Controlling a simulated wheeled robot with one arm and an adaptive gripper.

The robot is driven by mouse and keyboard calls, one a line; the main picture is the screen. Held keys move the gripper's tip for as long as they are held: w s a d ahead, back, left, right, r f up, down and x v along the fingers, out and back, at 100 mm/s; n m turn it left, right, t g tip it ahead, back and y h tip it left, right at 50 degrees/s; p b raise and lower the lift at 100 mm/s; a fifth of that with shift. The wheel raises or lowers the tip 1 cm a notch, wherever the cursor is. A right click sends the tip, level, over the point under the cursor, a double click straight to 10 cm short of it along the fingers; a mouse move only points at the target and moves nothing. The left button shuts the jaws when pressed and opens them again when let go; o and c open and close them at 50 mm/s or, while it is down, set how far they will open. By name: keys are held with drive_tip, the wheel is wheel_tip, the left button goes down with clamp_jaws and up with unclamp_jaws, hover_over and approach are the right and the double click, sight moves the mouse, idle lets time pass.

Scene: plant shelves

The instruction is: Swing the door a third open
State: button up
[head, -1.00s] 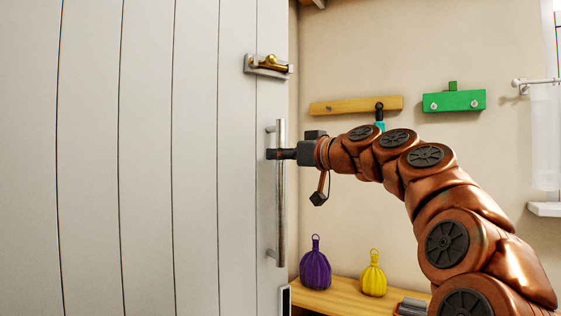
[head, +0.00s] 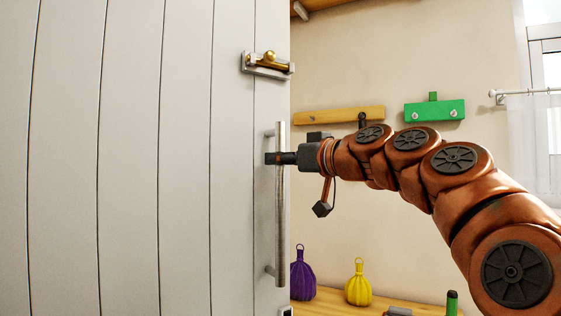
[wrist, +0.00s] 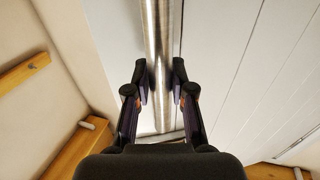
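The white planked door (head: 130,150) fills the left half of the head view, and the room shows past its right edge. A metal bar handle (head: 280,230) stands upright near that edge. My gripper (head: 275,158) is at the upper part of the bar, with one finger on each side of it. In the wrist view the two dark fingers (wrist: 161,82) close around the handle (wrist: 160,30), and the door boards (wrist: 255,70) lie behind. A brass and grey latch (head: 267,64) sits on the door above the handle. The hinge side is out of view.
Beyond the door, a wooden shelf (head: 335,306) carries a purple ribbed object (head: 303,277) and a yellow one (head: 358,286). A wooden rail (head: 325,116) and a green rack (head: 435,111) hang on the wall. A window (head: 548,100) is at the right.

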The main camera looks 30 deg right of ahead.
drive_tip(key=o, duration=0.4)
drive_tip(key=shift+f, duration=0.1)
drive_tip(key=v, duration=1.2)
drive_tip(key=shift+f, duration=0.1)
